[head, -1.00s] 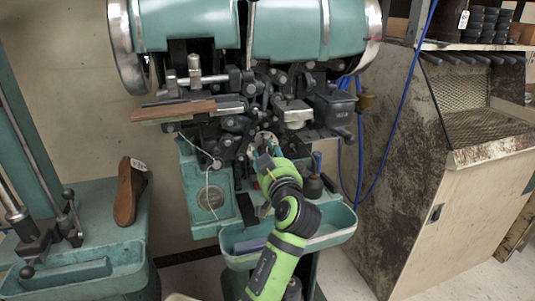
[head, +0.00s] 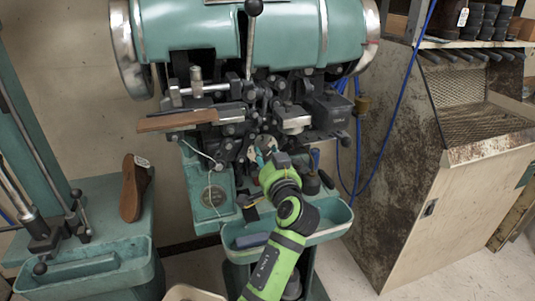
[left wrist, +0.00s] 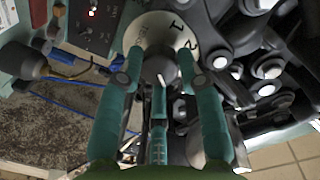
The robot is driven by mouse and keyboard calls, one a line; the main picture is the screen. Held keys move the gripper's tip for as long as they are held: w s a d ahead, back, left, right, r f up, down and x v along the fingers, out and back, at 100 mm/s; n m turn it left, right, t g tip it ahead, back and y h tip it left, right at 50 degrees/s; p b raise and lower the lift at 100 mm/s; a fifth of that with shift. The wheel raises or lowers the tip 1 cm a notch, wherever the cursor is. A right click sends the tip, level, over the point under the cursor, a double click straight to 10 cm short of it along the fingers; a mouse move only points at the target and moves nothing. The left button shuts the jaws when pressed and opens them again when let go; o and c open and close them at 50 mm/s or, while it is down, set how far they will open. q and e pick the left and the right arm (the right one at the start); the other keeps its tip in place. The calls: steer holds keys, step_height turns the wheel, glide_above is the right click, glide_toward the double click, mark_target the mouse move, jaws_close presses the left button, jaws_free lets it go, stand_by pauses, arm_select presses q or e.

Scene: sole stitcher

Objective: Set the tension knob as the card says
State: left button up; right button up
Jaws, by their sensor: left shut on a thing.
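The tension knob (left wrist: 160,72) is a round grey knob with a pale mark. It sits in front of a pale dial (left wrist: 150,32) with the numbers 1 and 2 at its upper right; other markings are unclear. My left gripper (left wrist: 161,58) has its teal fingers on both sides of the knob and is shut on it. In the head view my left gripper (head: 266,160) is at the machine's lower front and its green wrist mostly hides the knob. I cannot make out a card with a readable setting. My right gripper is not in view.
The green stitching machine (head: 200,40) has dark linkages close around my gripper. A green tray (head: 335,217) lies below my wrist. A brown shoe sole (head: 130,195) stands on the left bench. A worn cabinet (head: 400,170) and blue cables (head: 393,120) are to the right.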

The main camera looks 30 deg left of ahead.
arm_select(q)
steer(key=shift+a+r, duration=0.1)
steer(key=shift+r, duration=0.3)
steer(key=o, duration=0.9)
steer(key=shift+o, duration=1.2)
steer(key=shift+w, duration=0.1)
steer(key=shift+a+f, duration=0.1)
steer(key=shift+f, duration=0.2)
